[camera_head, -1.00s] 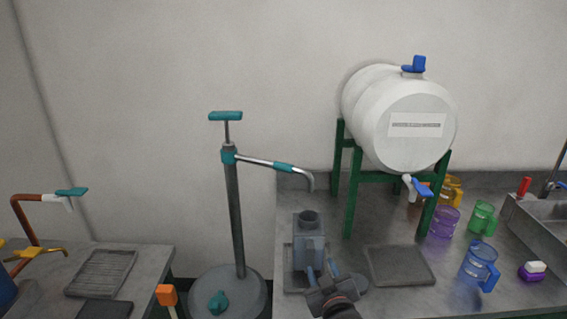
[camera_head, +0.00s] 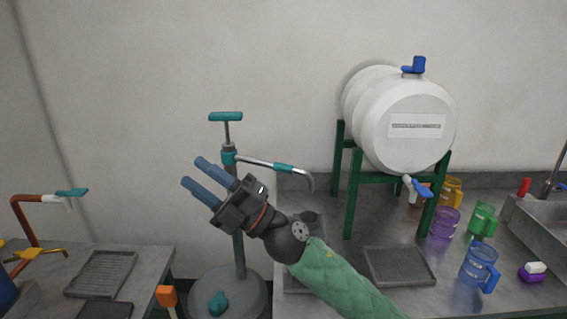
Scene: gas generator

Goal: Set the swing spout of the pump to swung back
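The pump stands in the middle on a round grey drum (camera_head: 240,292), with a teal T-handle (camera_head: 226,117) on top. Its swing spout (camera_head: 262,163) is a thin metal pipe with a teal sleeve (camera_head: 284,168); it points right and its bent tip hangs over the left edge of the right counter. My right gripper (camera_head: 194,174) is in front of the pump column, its two blue fingers apart and empty, pointing up and left. It hides part of the column. Whether it touches the pump I cannot tell. My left gripper is not in view.
A white barrel (camera_head: 400,115) on a green stand (camera_head: 352,195) stands right of the spout. Several coloured mugs, such as a blue mug (camera_head: 478,263), and a drip tray (camera_head: 399,266) are on the right counter. A left counter holds a ribbed tray (camera_head: 101,272).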

